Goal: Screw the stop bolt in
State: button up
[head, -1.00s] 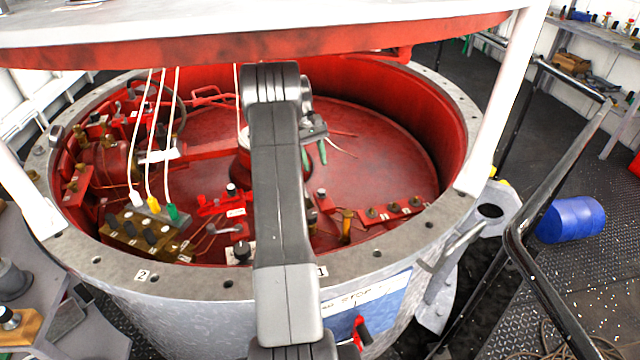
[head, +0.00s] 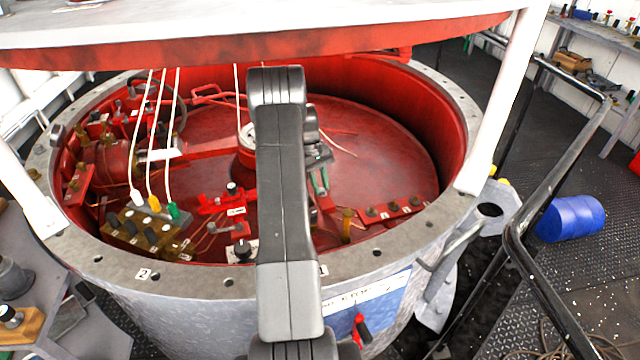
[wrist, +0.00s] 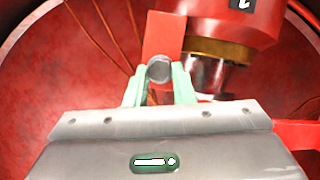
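My gripper (wrist: 159,88) has green fingertips, which stand close on both sides of a round grey bolt head (wrist: 159,68) in the wrist view. The fingers appear to touch it, so the gripper looks shut on this bolt. A red block (wrist: 163,32) lies right behind the bolt head. I cannot tell how deep the bolt sits, as its shank is hidden. In the head view my gripper (head: 319,183) is low inside the red drum, partly hidden by my arm, and the bolt cannot be made out there.
In the wrist view a red cylinder (wrist: 220,22) with a brass band stands close right of the fingers. The drum's grey rim (head: 190,284) surrounds the work area. A red lid (head: 200,52) hangs above.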

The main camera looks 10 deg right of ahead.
grip_shut()
jog(key=shift+m, duration=0.3)
jog(key=m, duration=0.1)
jog(key=m+y, duration=0.1)
jog(key=shift+w+d+m, duration=0.1)
jog(key=shift+d+m, duration=0.1)
jog(key=shift+m, duration=0.1)
jog(key=shift+d+r+m+y, duration=0.1)
jog(key=shift+m+y, duration=0.4)
jog(key=shift+m, duration=0.6)
jog(key=shift+d+m+y, duration=0.1)
jog(key=shift+m+y, duration=0.4)
jog(key=shift+m, duration=0.6)
jog(key=o, duration=0.7)
grip_release()
